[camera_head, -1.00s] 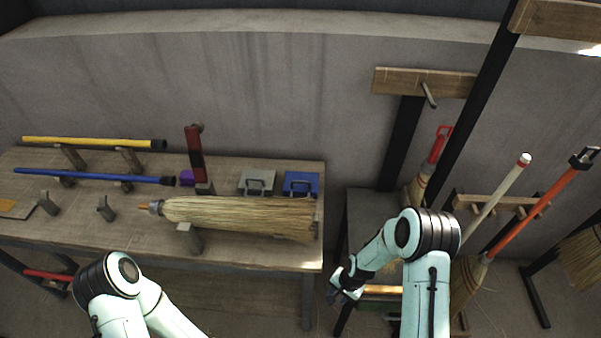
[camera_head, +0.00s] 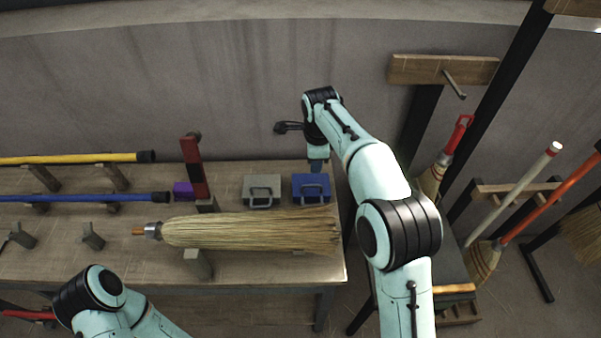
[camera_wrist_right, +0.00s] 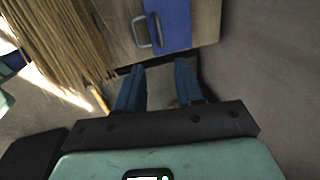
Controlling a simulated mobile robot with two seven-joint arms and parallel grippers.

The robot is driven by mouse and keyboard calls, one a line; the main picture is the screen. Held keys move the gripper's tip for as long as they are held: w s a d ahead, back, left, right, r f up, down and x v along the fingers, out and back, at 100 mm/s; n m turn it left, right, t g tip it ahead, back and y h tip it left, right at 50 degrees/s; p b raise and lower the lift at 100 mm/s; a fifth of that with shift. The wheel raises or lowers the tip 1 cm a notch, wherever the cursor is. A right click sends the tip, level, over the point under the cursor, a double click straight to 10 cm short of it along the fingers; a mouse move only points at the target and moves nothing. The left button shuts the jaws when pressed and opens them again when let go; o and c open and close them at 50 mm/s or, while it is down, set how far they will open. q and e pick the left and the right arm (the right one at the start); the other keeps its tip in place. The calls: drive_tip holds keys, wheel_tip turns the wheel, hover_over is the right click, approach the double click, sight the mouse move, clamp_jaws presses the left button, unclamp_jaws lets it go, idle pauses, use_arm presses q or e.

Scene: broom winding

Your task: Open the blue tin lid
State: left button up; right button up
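The blue tin (camera_head: 311,181) sits at the right end of the workbench, with a grey wire handle on its near side. It looks closed. In the right wrist view the blue tin (camera_wrist_right: 176,22) and its handle lie beyond the fingertips. My right gripper (camera_head: 316,165) hangs above the far side of the tin, apart from the handle, and its tips are hard to make out from the head. In the right wrist view the two blue fingers of the right gripper (camera_wrist_right: 159,68) are spread with nothing between them. My left gripper is out of view; only the left arm shows.
A grey tin (camera_head: 262,190) stands left of the blue one. A straw broom head (camera_head: 250,230) lies just in front of both. A red upright part (camera_head: 194,165) and a purple block (camera_head: 183,189) stand further left. The wall (camera_head: 230,100) is close behind.

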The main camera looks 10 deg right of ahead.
approach(314, 182)
drive_tip(key=s+f, duration=0.1)
drive_tip(key=s+a+f, duration=0.1)
drive_tip(key=f, duration=0.1)
drive_tip(key=shift+s+a+f+b, duration=0.1)
drive_tip(key=shift+s+f+b, duration=0.2)
drive_tip(key=shift+b, duration=0.1)
clamp_jaws()
idle(1.3)
